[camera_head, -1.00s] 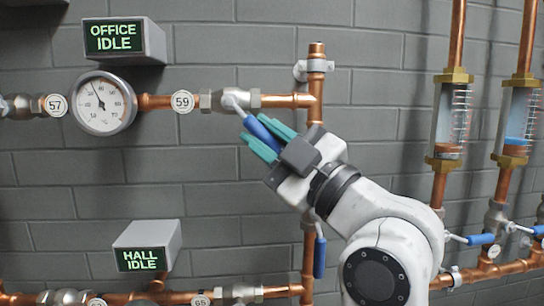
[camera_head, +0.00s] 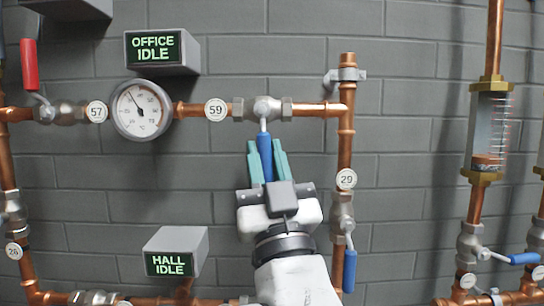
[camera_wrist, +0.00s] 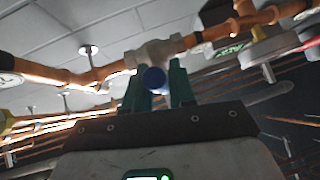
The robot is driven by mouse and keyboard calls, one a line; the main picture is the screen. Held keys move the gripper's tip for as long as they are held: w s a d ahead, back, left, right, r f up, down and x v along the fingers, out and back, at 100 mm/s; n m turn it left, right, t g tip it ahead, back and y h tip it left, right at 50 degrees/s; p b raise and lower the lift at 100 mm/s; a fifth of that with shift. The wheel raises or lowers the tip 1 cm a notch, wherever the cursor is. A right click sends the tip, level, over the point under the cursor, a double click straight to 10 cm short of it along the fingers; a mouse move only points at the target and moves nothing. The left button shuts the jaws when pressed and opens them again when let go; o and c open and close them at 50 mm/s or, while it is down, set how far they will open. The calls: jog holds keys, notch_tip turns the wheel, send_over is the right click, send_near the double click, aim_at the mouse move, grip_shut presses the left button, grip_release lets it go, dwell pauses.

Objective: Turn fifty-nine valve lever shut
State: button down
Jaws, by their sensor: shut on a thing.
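The fifty-nine valve (camera_head: 263,109) sits in the upper copper pipe, just right of the round white tag 59 (camera_head: 215,110). Its blue-handled lever (camera_head: 266,150) points straight down, across the pipe. My gripper (camera_head: 267,160) comes from below, with its teal fingers on both sides of the blue handle, shut on it. In the wrist view the round blue end of the lever (camera_wrist: 155,78) shows between the two teal fingers, with the pale valve body behind it.
A gauge (camera_head: 141,110) and the tag 57 valve with a raised red lever (camera_head: 30,66) are to the left. The OFFICE IDLE sign (camera_head: 155,49) hangs above, the HALL IDLE sign (camera_head: 172,260) below. Right of my gripper is a vertical pipe with a blue lever (camera_head: 349,270).

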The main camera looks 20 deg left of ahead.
jog(key=shift+s+a+m+t+h, duration=0.1)
jog(key=shift+a+m+t+h, duration=0.35)
jog(key=shift+m+h, duration=0.2)
jog(key=c, duration=1)
grip_release()
jog(key=shift+c, duration=0.2)
jog(key=b+v, duration=0.2)
jog(key=v, duration=0.9)
